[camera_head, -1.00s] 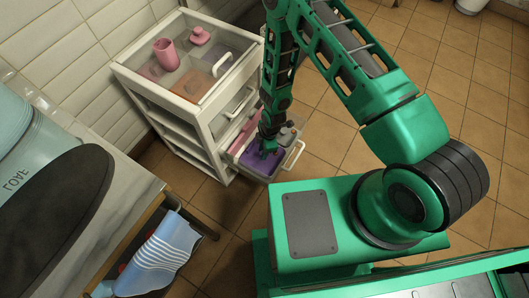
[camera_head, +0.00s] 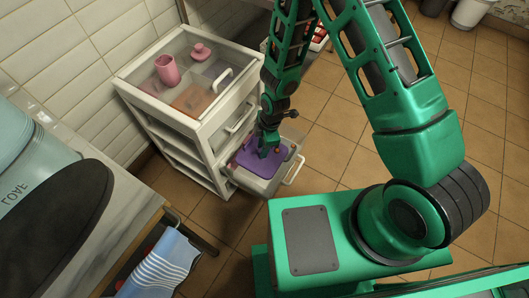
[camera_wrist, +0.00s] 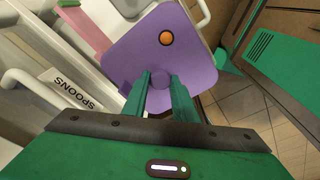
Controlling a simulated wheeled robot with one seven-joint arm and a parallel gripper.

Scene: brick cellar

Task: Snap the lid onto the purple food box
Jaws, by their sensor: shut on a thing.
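A flat purple lid (camera_head: 252,161) with rounded corners is at the open drawer (camera_head: 262,188) of the white cart in the head view. In the wrist view the lid (camera_wrist: 195,55) shows an orange round spot and a purple knob. My gripper (camera_head: 265,151) reaches down onto the lid from above. In the wrist view its fingers (camera_wrist: 160,82) are shut on the lid, at the knob. I cannot see a purple food box apart from the lid, and cannot tell whether the lid hangs above the drawer or rests on something inside it.
A pink item (camera_wrist: 85,30) and a SPOONS label (camera_wrist: 76,90) show in the wrist view. Tiled floor is clear at right.

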